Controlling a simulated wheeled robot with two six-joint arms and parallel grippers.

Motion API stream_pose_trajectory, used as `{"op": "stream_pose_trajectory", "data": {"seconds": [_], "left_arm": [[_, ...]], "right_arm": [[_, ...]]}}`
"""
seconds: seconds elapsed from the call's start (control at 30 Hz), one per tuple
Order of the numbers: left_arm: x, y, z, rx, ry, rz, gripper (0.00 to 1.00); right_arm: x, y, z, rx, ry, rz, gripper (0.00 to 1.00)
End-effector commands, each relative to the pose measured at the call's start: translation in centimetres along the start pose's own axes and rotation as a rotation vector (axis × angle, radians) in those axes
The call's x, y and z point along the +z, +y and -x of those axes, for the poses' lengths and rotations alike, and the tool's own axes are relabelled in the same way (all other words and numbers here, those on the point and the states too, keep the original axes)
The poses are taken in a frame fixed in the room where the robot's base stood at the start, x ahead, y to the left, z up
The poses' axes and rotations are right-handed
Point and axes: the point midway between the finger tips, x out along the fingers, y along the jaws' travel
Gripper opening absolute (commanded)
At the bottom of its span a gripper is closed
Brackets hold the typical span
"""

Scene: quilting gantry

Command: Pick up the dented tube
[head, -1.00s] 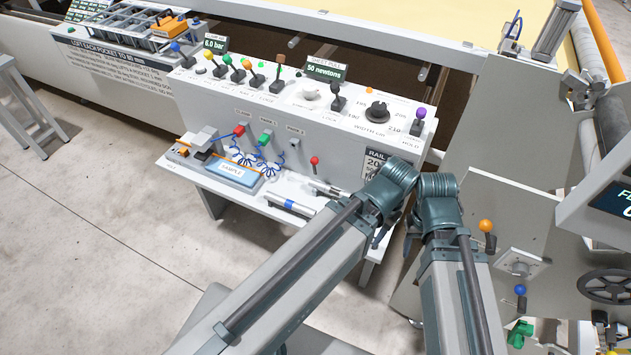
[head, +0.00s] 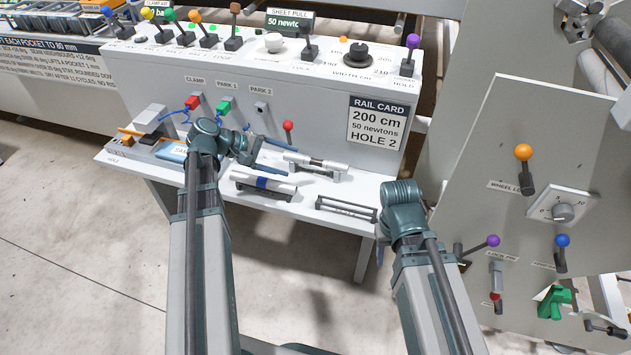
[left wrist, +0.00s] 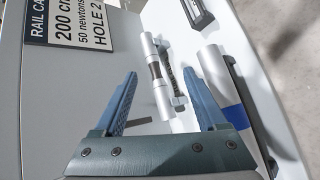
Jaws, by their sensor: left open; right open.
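A silver tube with a dark, narrower-looking middle (head: 330,164) lies on a stand at the back of the white shelf; I cannot tell surely whether this is the dent. In the left wrist view this tube (left wrist: 163,100) lies ahead, between the fingertip lines and apart from them. A second tube with a blue band (head: 280,186) lies in a dark cradle nearer the front; it also shows at right in the left wrist view (left wrist: 212,65). My left gripper (head: 279,156) is open and empty, over the shelf. My right gripper (head: 383,240) is by the shelf's right end, its fingers mostly hidden.
An empty dark cradle (head: 346,209) stands on the shelf (head: 318,225) at right. A panel with levers and a rail card (head: 377,122) rises behind. A red-knobbed lever (head: 288,127) stands close behind the tubes. A grey side plate (head: 490,180) stands at right.

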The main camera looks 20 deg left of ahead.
Motion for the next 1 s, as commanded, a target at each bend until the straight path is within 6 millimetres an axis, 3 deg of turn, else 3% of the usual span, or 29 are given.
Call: {"op": "stream_pose_trajectory", "data": {"seconds": [0.03,0.13,0.4,0.53,0.8,1.0], "left_arm": [[-1.9,-1.0,0.5,0.049,0.011,0.036,0.74],[-3.5,-1.1,2.0,0.120,0.020,0.083,0.74],[-4.3,-1.0,3.1,0.172,0.023,0.115,0.74],[-4.3,-1.0,1.6,0.169,0.020,0.112,0.74],[-4.6,-0.2,-3.4,0.168,0.021,0.112,0.74],[-4.6,0.2,-5.2,0.168,0.023,0.113,0.74]], "right_arm": [[-0.1,-0.2,-1.9,0.000,0.000,0.000,0.50],[-0.2,-0.3,-2.8,0.000,0.000,0.000,0.50],[-0.2,-0.3,-3.2,0.001,0.000,0.000,0.50],[-0.2,-0.4,-4.0,0.002,0.000,0.000,0.50],[-0.4,-0.5,-6.3,0.006,0.000,0.002,0.50],[-0.4,-0.5,-7.0,0.007,0.000,0.002,0.50]]}}
